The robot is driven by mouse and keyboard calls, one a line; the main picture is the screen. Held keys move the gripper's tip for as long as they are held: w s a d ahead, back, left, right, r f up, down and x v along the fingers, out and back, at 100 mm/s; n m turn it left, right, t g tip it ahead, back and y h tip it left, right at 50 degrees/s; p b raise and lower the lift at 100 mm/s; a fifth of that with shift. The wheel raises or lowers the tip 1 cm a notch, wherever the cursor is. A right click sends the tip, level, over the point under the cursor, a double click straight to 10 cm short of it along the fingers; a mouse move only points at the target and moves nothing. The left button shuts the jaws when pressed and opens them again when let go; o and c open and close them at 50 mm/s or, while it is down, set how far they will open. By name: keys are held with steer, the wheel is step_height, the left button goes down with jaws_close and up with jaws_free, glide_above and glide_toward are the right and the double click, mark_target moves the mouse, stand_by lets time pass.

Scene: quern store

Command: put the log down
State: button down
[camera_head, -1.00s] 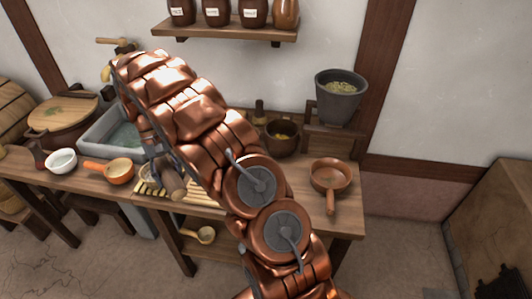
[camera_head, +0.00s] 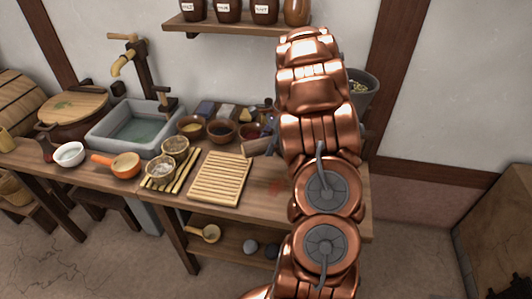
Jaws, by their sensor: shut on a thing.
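The log (camera_head: 256,148) is a short brown cylinder with a pale end. It shows just left of my copper arm, above the back right part of the wooden table (camera_head: 262,203). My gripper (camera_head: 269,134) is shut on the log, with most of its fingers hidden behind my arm. I cannot tell how far the log is above the tabletop.
A slatted wooden board (camera_head: 220,178) lies left of the log. Small bowls, one a dark bowl (camera_head: 222,131), stand behind it. Left are a stone basin (camera_head: 135,131) and an orange pan (camera_head: 124,165). A grey pot (camera_head: 359,92) is partly hidden. Bare tabletop shows below the log.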

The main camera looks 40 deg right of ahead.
mark_target(273, 171)
steer(key=s+d+m, duration=0.1)
steer(key=s+d+m+t, duration=0.1)
steer(key=d, duration=0.1)
steer(key=shift+d+f, duration=0.1)
steer(key=shift+f, duration=0.05)
steer(key=shift+f+p, duration=0.9)
steer(key=shift+f, duration=3.9)
steer(key=shift+f, duration=0.1)
steer(key=shift+c, duration=2)
jaws_free()
